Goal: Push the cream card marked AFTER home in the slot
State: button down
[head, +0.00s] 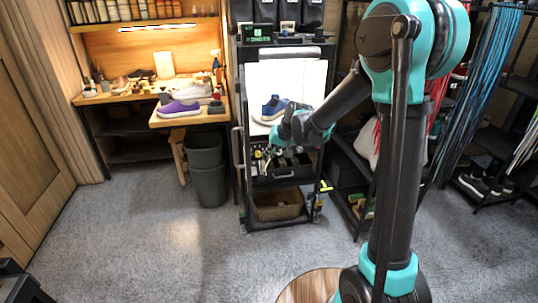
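My gripper (272,150) is at the front of the black cart (242,185), over its middle level, just below a blue sneaker (272,106). Its fingers are small and dark here, and I cannot tell whether they are open or shut, or whether they hold anything. I cannot make out a cream card marked AFTER or its slot. Small pale and yellow bits (258,154) show beside the fingers, too small to identify. My wrist and forearm hide part of the cart's right side.
A white backdrop (312,85) stands behind the blue sneaker. A wicker basket (277,207) sits low in the cart. Left are a grey bin (208,185) and a workbench (180,119) with a purple sneaker (179,110).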

jog(key=shift+a+f, duration=0.35)
jog(key=shift+f, duration=0.55)
jog(key=c, duration=1.6)
grip_release()
jog(key=shift+c, duration=0.2)
jog(key=v, duration=1.2)
jog(key=shift+s+d, duration=0.1)
jog(key=s+d+f+h, duration=0.1)
jog(key=s+d+f, duration=0.3)
jog(key=s+d, duration=0.3)
jog(key=s+d+f+m+h, duration=0.1)
jog(key=s+d+f+h, duration=0.1)
jog(key=s+d+f, duration=0.3)
jog(key=s+d+f+h, duration=0.2)
jog(key=s+d+f, duration=0.2)
jog(key=s+d, duration=0.6)
jog(key=shift+s+d+f+m+t, duration=0.15)
jog(key=shift+s+f+m+t, duration=0.15)
jog(key=shift+s, duration=0.25)
